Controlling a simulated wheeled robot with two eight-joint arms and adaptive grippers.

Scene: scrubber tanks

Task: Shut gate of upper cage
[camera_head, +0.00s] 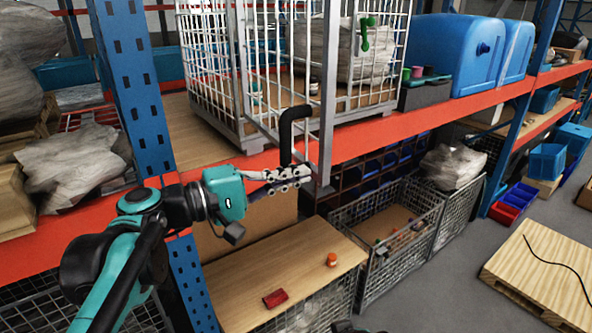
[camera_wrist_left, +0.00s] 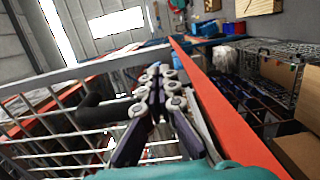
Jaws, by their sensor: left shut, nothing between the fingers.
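The upper cage (camera_head: 205,60) is a white wire cage on the upper shelf in the head view. Its gate (camera_head: 327,90) stands open, jutting out past the orange shelf edge toward me. A black bent handle (camera_head: 285,130) sits on the gate; it also shows in the left wrist view (camera_wrist_left: 92,110), beside the gate's grey bar (camera_wrist_left: 85,72). My left gripper (camera_head: 305,178) is shut and empty, close to the gate's lower outer corner below the handle. Its fingers (camera_wrist_left: 160,75) are together in the wrist view. Whether they touch the gate I cannot tell.
The orange shelf beam (camera_head: 400,125) runs just behind my left gripper. A blue upright (camera_head: 140,90) stands left of the cage. Blue tanks (camera_head: 450,50) stand to the right. Below are a wooden board (camera_head: 240,295) with small items and a lower wire cage (camera_head: 375,270).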

